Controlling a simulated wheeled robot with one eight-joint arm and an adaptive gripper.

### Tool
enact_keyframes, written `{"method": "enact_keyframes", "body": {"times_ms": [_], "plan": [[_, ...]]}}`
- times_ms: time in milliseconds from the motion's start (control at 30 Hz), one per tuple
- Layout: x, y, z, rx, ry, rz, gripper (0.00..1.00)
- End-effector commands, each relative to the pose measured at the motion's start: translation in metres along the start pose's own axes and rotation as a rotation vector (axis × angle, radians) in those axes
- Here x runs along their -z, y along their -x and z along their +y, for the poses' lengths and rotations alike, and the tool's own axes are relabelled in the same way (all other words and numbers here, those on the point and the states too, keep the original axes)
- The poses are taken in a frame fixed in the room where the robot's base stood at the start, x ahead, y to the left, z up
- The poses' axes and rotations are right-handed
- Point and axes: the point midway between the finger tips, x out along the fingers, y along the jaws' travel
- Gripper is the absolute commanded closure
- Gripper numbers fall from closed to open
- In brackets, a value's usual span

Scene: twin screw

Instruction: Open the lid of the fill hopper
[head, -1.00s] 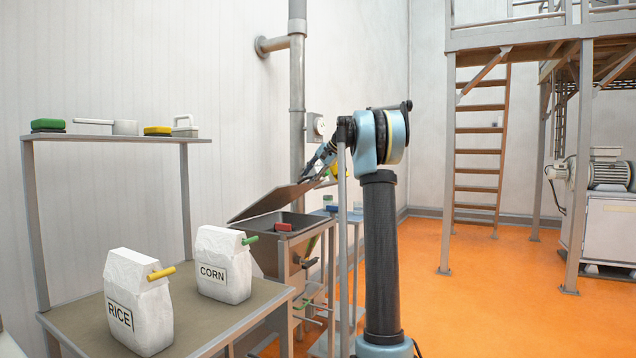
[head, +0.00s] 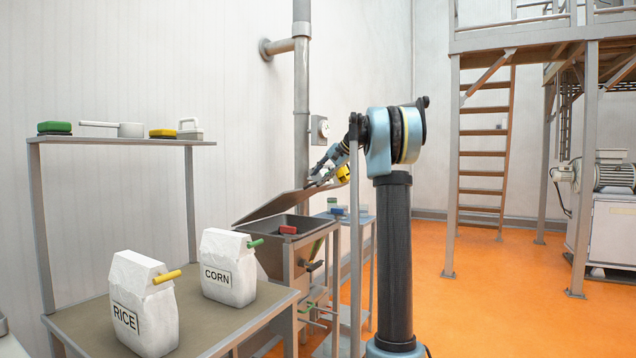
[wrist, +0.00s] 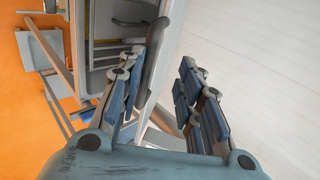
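The fill hopper (head: 307,247) is a grey metal box beside the front table. Its flat grey lid (head: 272,208) is raised and tilted, with the far right edge high and the opening showing below it. A small red block (head: 288,230) shows at the hopper's mouth. My gripper (head: 322,168) is at the raised far edge of the lid, partly hidden by my arm. In the wrist view, the blue-padded fingers of my gripper (wrist: 160,80) stand apart. A grey rounded bar (wrist: 151,65) lies against the left finger; I cannot tell whether it belongs to the lid.
A table (head: 225,318) holds a RICE bag (head: 143,310) and a CORN bag (head: 228,270). A vertical pipe (head: 302,100) stands behind the hopper. Orange floor (head: 490,310) is clear at the right.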

Motion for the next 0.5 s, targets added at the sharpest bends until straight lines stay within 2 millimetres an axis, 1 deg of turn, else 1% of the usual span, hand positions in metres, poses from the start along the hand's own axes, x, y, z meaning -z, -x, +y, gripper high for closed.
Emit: {"method": "enact_keyframes", "body": {"times_ms": [500], "plan": [[0.0, 0.03, 0.001, 0.0, 0.0, 0.0, 0.69]]}}
